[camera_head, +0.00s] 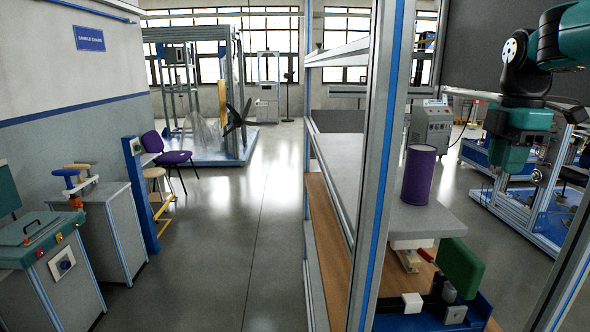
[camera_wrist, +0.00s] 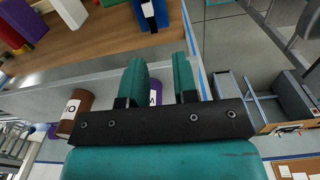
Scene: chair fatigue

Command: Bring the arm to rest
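My arm hangs at the upper right of the head view, teal and black, its lower end in the air right of the workbench. My gripper (camera_wrist: 158,62) shows in the wrist view as two teal fingers on a black bar. The fingers stand apart with nothing clasped between them. A purple labelled item (camera_wrist: 155,93) shows in the gap, farther off beyond the fingers. In the head view the gripper's fingers cannot be clearly made out.
A purple cylinder (camera_head: 418,175) stands on the grey bench top (camera_head: 440,222). Below are a green block (camera_head: 460,267) and a blue fixture (camera_head: 480,312). A metal frame post (camera_head: 382,150) rises in front. A brown cylinder (camera_wrist: 76,112) shows in the wrist view. The floor at left centre is clear.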

